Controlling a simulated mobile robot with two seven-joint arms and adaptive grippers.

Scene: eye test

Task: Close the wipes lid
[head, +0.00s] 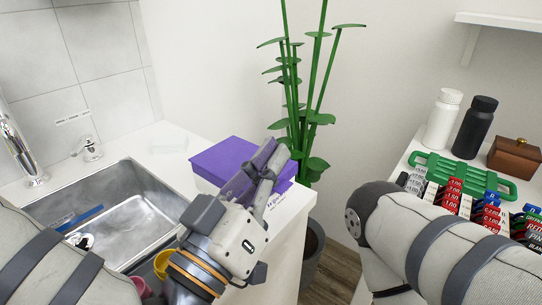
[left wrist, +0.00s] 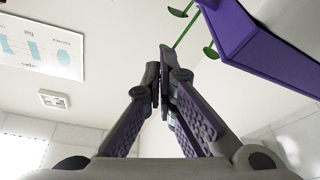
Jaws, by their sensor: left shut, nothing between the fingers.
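Purple plastic (left wrist: 265,45) also shows at the upper right of the left wrist view. My left gripper (head: 272,152) is shut and empty, its fingers in front of the lid's right part; its fingertips meet in the left wrist view (left wrist: 161,78). My right gripper is out of view.
A metal sink (head: 130,215) lies left of the box. A tall green plant (head: 300,100) stands behind it. At the right, a white shelf unit holds a white bottle (head: 442,120), a black bottle (head: 474,128), a wooden box (head: 515,157) and a green rack (head: 462,172).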

